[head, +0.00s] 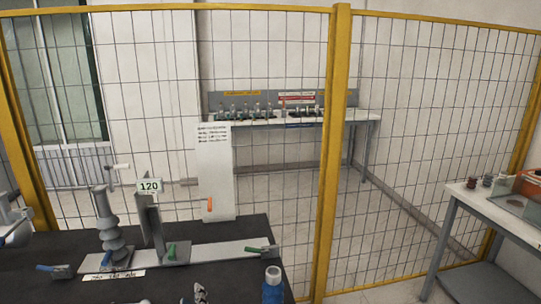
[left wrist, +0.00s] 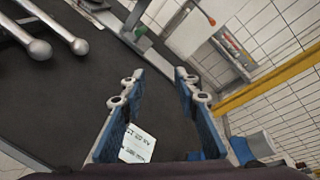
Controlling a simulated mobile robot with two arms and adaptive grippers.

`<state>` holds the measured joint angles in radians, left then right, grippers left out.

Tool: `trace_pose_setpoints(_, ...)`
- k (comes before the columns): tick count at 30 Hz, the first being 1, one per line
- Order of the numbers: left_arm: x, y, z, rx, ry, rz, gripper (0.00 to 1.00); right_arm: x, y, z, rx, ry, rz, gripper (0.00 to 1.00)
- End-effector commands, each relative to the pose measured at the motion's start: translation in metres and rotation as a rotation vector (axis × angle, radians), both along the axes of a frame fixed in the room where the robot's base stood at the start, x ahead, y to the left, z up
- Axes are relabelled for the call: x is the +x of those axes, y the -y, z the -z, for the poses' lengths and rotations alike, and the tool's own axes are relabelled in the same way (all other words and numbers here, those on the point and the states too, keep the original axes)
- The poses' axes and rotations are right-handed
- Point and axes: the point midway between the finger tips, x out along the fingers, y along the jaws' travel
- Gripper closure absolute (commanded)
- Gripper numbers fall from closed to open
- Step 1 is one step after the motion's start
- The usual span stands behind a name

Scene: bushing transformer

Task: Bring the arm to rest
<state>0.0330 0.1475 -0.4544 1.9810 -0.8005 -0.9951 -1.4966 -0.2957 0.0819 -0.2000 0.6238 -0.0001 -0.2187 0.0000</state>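My left gripper (left wrist: 158,88) is open in the left wrist view. Its two blue fingers with grey knuckles stand apart, and nothing is held between them. Black mat and a white printed card (left wrist: 138,145) show between and behind the fingers. My right gripper is in neither view.
A test fixture (head: 150,225) with a grey ribbed bushing (head: 106,225) and toggle clamps stands on the mat. A blue cylinder (head: 272,288) is near the front edge. A yellow-framed mesh fence (head: 336,150) stands behind. A side table (head: 495,215) is at right.

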Motion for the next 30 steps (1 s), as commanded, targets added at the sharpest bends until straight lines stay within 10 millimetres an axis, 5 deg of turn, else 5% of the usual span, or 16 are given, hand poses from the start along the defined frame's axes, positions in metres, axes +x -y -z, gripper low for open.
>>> trace_pose_setpoints(5,-0.043,-0.018,0.044,-0.349,-0.078,-0.144,0.71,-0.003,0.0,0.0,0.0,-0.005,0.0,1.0)
trace_pose_setpoints(13,-0.164,-0.033,0.124,-1.083,-0.228,-0.623,0.71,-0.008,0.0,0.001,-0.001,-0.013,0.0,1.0)
trace_pose_setpoints(24,-0.285,-0.021,0.152,-1.571,-0.304,-1.197,0.71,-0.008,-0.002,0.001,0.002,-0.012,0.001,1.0)
trace_pose_setpoints(29,-0.322,-0.014,0.153,-1.676,-0.314,-1.397,0.71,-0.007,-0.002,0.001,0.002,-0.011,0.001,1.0)
trace_pose_setpoints(30,-0.316,-0.014,0.167,-1.668,-0.315,-1.391,0.71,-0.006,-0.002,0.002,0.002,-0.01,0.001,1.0)
